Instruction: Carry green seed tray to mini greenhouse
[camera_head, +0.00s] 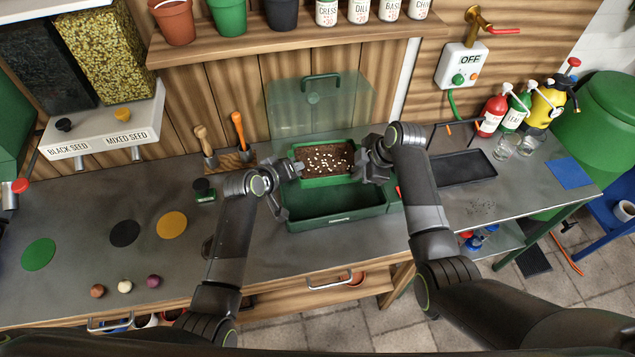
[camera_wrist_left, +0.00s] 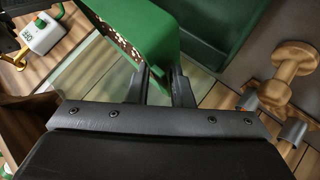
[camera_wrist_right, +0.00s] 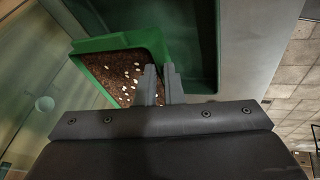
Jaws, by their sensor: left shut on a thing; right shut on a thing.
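The green seed tray (camera_head: 327,181) holds dark soil with several white seeds on it. It is held level between my two grippers above the mini greenhouse. The mini greenhouse (camera_head: 335,219) is a green base with its clear lid (camera_head: 318,105) standing open behind. My left gripper (camera_head: 297,169) is shut on the tray's left end wall; the tray also shows in the left wrist view (camera_wrist_left: 150,35). My right gripper (camera_head: 362,165) is shut on the right end wall; the tray also shows in the right wrist view (camera_wrist_right: 125,70). The tray hides the back part of the base.
A black tray (camera_head: 462,167) lies to the right, with spray bottles (camera_head: 493,115) behind it. Two hand tools stand in a wooden block (camera_head: 233,160) on the left. A seed dispenser (camera_head: 105,135) is at far left. The front left bench carries coloured discs and small balls.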

